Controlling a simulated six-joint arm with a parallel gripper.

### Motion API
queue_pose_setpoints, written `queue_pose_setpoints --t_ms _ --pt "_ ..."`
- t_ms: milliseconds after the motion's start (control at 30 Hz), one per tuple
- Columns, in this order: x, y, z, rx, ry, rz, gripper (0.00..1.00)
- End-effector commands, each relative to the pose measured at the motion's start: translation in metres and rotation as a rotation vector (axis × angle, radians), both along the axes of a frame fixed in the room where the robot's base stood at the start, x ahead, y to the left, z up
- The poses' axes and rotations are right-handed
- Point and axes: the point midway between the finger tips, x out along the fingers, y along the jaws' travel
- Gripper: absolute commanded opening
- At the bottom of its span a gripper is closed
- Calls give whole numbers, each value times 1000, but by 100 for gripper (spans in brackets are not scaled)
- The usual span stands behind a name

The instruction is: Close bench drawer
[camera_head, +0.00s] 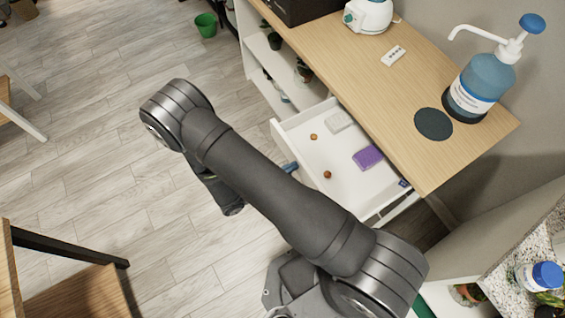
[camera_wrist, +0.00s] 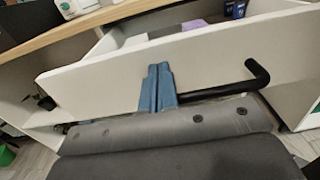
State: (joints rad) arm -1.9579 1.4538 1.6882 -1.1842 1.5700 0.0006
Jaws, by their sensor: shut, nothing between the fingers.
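The bench drawer (camera_head: 347,178) is pulled open from under the wooden bench top, and my arm hides part of its front. In the wrist view its white front panel (camera_wrist: 105,88) runs across the picture. A black bar handle (camera_wrist: 258,75) sticks out from the panel, right of my fingers. My gripper (camera_wrist: 160,70) has its blue fingers shut together, with nothing between them, at the outer face of the panel near the handle. I cannot tell if the tips touch it. In the head view a bit of the blue gripper (camera_head: 289,167) shows at the drawer front.
The drawer holds a purple block (camera_head: 368,157), a white block (camera_head: 339,121) and two small round brown things. A pump bottle (camera_head: 484,85) and a dark round mat (camera_head: 433,123) are on the bench top (camera_head: 400,85).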

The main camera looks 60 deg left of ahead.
Motion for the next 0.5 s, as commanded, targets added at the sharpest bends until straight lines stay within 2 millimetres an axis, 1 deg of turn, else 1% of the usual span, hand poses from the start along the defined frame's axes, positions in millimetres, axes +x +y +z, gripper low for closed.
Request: queue_pose_setpoints --t_ms 33,167,500 --pt "12 -1 0 -2 0 -7 0" --pt "45 -2 0 -3 -1 -9 0" --pt "140 -2 0 -1 0 -9 0"
